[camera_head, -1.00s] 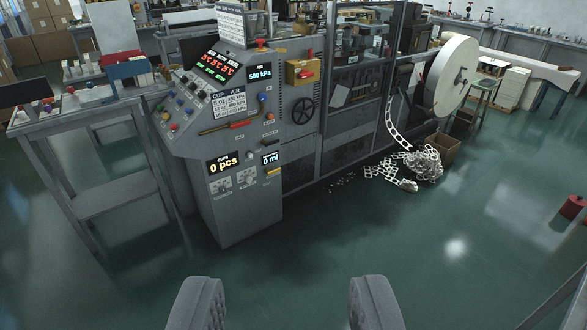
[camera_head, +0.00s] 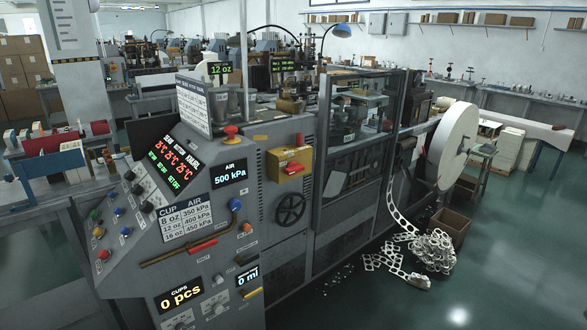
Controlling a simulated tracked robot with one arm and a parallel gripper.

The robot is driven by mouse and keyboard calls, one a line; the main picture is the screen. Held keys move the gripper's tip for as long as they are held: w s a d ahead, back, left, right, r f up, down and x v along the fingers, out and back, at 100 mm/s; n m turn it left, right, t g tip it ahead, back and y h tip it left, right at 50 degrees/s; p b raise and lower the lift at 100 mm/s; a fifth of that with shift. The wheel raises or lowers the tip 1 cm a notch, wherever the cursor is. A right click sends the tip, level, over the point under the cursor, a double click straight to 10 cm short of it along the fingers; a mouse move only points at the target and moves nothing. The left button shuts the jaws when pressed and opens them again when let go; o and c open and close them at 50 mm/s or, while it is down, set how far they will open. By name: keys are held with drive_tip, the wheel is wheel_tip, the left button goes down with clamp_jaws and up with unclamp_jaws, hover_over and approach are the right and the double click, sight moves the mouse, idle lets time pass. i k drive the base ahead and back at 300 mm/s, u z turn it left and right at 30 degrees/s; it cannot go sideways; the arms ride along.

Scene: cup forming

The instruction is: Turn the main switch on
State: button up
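The cup forming machine (camera_head: 285,240) stands in the middle of the view. A yellow box with a red handle (camera_head: 293,168), which looks like the main switch, is on its side face, above a black handwheel (camera_head: 290,208). No label on it is readable, and I cannot tell its on or off position. My gripper is outside the view, so its distance from the box does not show.
The sloped control panel (camera_head: 150,205) has buttons, knobs, lit displays and a red mushroom button (camera_head: 231,131). A white reel (camera_head: 453,145) and a scrap pile (camera_head: 430,250) are at the right. A grey bench (camera_head: 60,200) stands left. Green floor is clear at the lower right.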

sight(292, 168)
drive_tip(key=i, duration=1.5)
drive_tip(key=z, duration=2.15)
drive_tip(key=i, duration=1.35)
drive_tip(key=u, duration=2.2)
